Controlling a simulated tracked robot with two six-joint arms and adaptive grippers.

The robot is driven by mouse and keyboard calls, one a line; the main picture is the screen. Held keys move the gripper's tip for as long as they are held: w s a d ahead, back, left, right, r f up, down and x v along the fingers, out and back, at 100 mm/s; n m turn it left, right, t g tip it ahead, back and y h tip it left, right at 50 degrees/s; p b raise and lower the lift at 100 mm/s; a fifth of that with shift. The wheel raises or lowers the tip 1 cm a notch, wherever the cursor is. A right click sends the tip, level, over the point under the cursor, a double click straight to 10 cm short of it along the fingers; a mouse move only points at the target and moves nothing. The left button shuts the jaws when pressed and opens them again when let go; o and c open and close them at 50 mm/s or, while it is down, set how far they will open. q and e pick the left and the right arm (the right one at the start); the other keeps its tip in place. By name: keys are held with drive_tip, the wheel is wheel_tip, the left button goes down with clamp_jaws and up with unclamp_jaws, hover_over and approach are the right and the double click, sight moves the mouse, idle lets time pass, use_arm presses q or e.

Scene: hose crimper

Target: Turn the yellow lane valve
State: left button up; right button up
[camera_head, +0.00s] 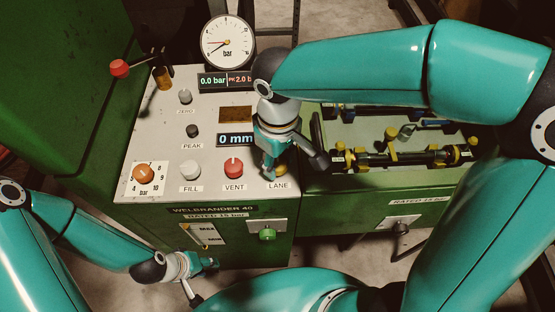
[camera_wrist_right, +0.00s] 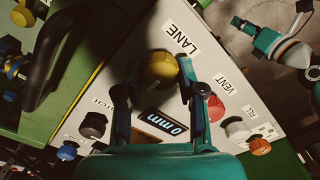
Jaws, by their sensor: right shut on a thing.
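The yellow lane valve (camera_wrist_right: 160,70) is a round knob on the grey panel beside the LANE label. In the head view only a small part of the valve (camera_head: 281,171) shows beside my right gripper. My right gripper (camera_head: 270,172) points down at the panel's front right corner. In the wrist view its two fingers stand on either side of the yellow knob and are shut on it. My left gripper (camera_head: 203,273) is low in front of the green cabinet, away from the panel; its finger opening is unclear.
The red VENT knob (camera_head: 233,168) and white FILL knob (camera_head: 190,170) stand left of the lane valve. A pressure gauge (camera_head: 229,43) stands at the back. A dark handle (camera_wrist_right: 50,60) and a bench with yellow-black fittings (camera_head: 400,155) lie to the right in the head view.

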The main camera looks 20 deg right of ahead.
sight(277, 162)
drive_tip(key=shift+w+r, duration=0.1)
idle(0.3)
drive_tip(key=o, duration=1.1)
drive_tip(key=shift+o, duration=0.2)
wheel_tip(277, 162, up, 12)
